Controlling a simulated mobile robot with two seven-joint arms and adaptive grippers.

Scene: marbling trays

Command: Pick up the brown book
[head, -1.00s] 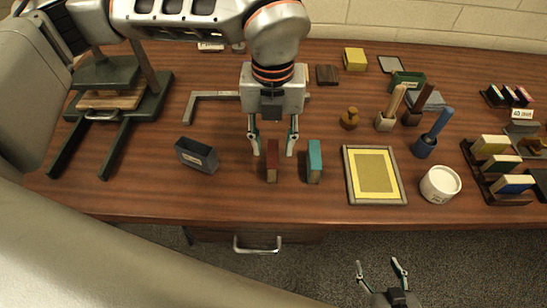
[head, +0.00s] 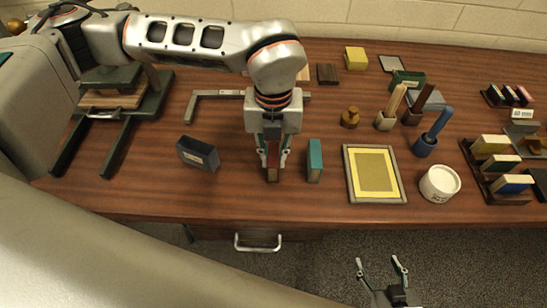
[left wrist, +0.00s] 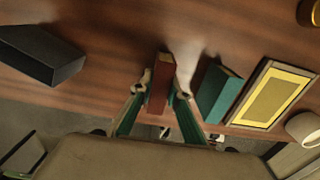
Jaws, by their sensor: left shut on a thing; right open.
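The brown book (head: 272,174), reddish-brown and narrow, stands upright near the front edge of the wooden table. My left gripper (head: 273,163) is over it from above, shut on its two sides. In the left wrist view the brown book (left wrist: 159,84) shows between the two fingers, and its base looks to be at the table top; I cannot tell any gap. My right gripper (head: 381,266) is open and empty, low in front of the table at the bottom of the head view.
A teal book (head: 314,161) stands close to the right of the brown book. A dark box (head: 197,154) is to the left. A yellow framed tray (head: 349,176) and a white tub (head: 440,183) lie further right. A green press (head: 153,106) stands at the back left.

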